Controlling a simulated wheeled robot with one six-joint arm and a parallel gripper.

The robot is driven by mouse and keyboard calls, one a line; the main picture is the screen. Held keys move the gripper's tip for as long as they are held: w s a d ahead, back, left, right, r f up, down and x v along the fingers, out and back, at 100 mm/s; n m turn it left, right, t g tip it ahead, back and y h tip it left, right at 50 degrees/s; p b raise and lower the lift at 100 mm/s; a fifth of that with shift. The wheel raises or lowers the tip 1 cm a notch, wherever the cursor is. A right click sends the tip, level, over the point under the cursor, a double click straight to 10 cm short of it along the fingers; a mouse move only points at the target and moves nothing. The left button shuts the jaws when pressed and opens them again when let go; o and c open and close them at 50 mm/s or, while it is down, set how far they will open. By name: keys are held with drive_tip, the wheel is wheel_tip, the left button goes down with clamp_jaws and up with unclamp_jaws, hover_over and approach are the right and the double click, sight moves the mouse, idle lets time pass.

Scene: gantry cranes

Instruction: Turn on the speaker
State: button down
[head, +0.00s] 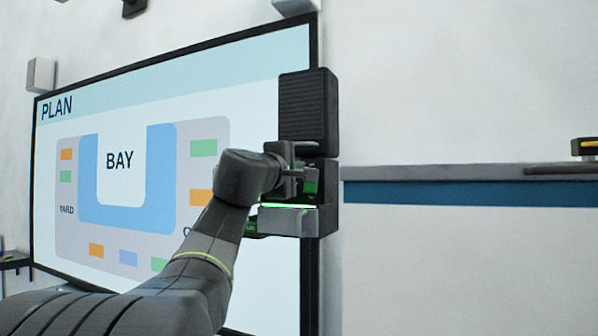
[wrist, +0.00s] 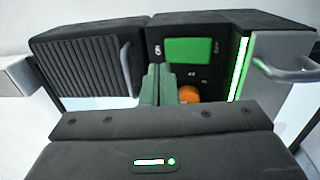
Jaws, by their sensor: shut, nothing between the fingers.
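The speaker is a dark stacked unit beside the wall screen, with a ribbed grille (head: 306,106) on top in the head view. In the wrist view its grille (wrist: 82,68) is at left, and its control panel (wrist: 212,75) is in the middle. The panel has a green display (wrist: 188,51) and an orange round control (wrist: 188,94), partly hidden by my gripper. My gripper (wrist: 158,72) is shut and empty, its fingers in front of the panel beside the orange control. I cannot tell whether they touch. The head view shows my gripper (head: 312,180) at the unit's middle.
A bright green strip (wrist: 240,68) runs beside a grey section (wrist: 278,90) with a bar handle (wrist: 285,70). A large plan screen (head: 120,165) stands left of the unit in the head view. A grey-topped counter (head: 450,172) is at right.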

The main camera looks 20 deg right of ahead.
drive_tip(key=r+b+v, duration=0.2)
drive_tip(key=v, duration=0.8)
drive_tip(key=shift+a+r, duration=0.2)
drive_tip(key=shift+r, duration=0.05)
drive_tip(key=shift+s, duration=0.1)
